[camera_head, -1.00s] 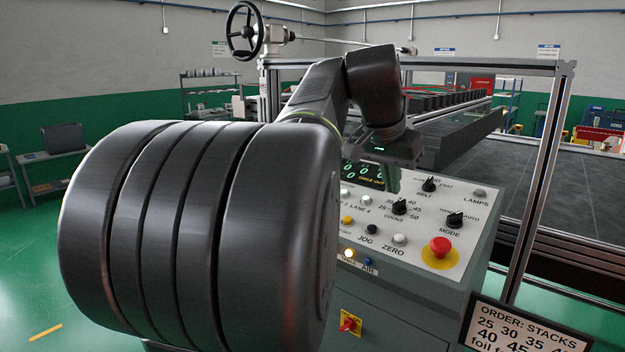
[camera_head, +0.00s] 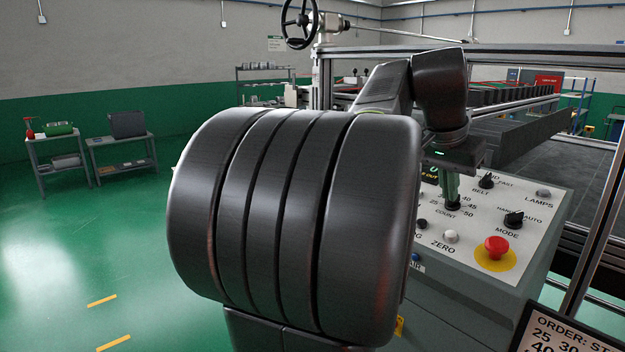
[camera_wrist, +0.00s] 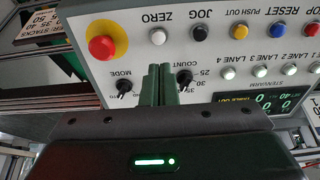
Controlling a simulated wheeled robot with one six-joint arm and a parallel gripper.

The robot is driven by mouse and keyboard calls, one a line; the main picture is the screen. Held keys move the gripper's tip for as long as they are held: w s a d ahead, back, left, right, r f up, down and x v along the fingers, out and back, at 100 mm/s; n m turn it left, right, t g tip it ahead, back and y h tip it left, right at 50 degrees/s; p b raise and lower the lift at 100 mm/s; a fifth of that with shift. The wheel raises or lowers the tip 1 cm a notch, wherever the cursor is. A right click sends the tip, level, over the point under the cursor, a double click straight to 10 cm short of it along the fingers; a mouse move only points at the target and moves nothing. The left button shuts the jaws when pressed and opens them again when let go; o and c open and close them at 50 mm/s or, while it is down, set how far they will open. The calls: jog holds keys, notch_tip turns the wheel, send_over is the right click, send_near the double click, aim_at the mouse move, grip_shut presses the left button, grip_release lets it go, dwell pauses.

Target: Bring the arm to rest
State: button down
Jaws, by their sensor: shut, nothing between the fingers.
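My gripper (camera_head: 451,192) is over the grey control panel (camera_head: 532,205) in the head view. Its two green fingers are together with nothing between them, as the wrist view also shows (camera_wrist: 160,72). In the wrist view the fingers stand between the MODE knob (camera_wrist: 124,86) and the COUNT knob (camera_wrist: 184,77). In the head view they overlap the COUNT dial (camera_head: 453,206). I cannot tell whether the fingertips touch the panel. My dark arm link fills the middle of the head view and hides the left part of the panel.
A red emergency button (camera_head: 497,246) on a yellow disc sits at the panel's right. A metal frame post (camera_head: 603,225) and an order sign (camera_head: 570,330) stand right of the panel. Shelves (camera_head: 120,140) stand far left. Green floor (camera_head: 60,270) is open on the left.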

jog(key=shift+v, duration=1.6)
jog(key=shift+s+a, duration=0.1)
